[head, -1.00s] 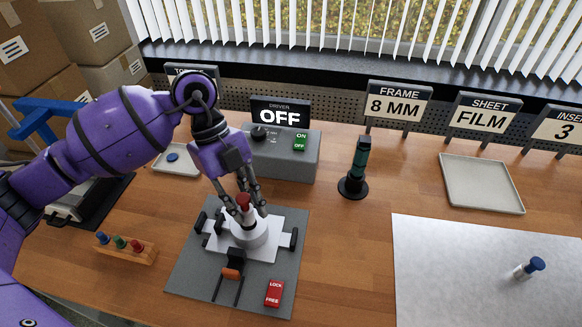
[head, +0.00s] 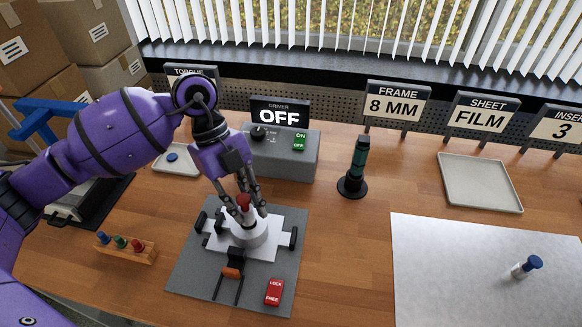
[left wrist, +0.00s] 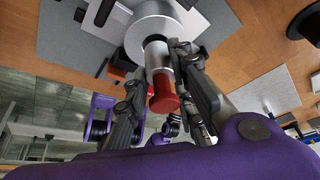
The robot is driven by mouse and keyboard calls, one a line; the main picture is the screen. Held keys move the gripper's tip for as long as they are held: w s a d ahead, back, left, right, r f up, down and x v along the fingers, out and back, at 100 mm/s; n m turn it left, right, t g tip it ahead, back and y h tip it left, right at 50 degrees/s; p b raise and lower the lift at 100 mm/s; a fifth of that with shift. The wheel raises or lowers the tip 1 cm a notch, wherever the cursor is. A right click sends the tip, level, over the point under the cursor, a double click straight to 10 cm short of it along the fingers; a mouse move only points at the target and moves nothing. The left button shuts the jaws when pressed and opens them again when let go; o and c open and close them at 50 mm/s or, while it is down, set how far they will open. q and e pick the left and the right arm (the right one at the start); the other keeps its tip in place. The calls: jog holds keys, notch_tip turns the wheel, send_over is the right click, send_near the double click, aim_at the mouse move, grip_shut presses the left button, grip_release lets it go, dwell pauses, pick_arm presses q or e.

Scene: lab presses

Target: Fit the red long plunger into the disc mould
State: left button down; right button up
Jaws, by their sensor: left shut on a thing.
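The red long plunger (head: 243,201) has a red cap and a metal shaft. My left gripper (head: 248,203) is shut on it, with the fingers on both sides of its upper part. In the left wrist view, the red cap (left wrist: 163,97) and metal shaft (left wrist: 157,55) show between the fingers (left wrist: 160,75). The shaft's lower end meets the top of the pale round disc mould (head: 251,237), which sits in a white plate on the grey fixture. The mould also shows in the left wrist view (left wrist: 150,22). How deep the shaft sits inside cannot be told. My right gripper is not in view.
A wooden rack (head: 127,248) with small coloured pieces stands left of the grey fixture (head: 196,272). The driver box (head: 284,155) is behind it, and a dark green tool (head: 357,165) stands upright. A blue-capped plunger (head: 527,267) lies on the white sheet.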

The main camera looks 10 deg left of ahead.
pick_arm(q)
jog(key=shift+f, duration=1.25)
jog(key=c, duration=1.4)
grip_release()
jog(key=v, duration=1.2)
jog(key=shift+d, duration=0.1)
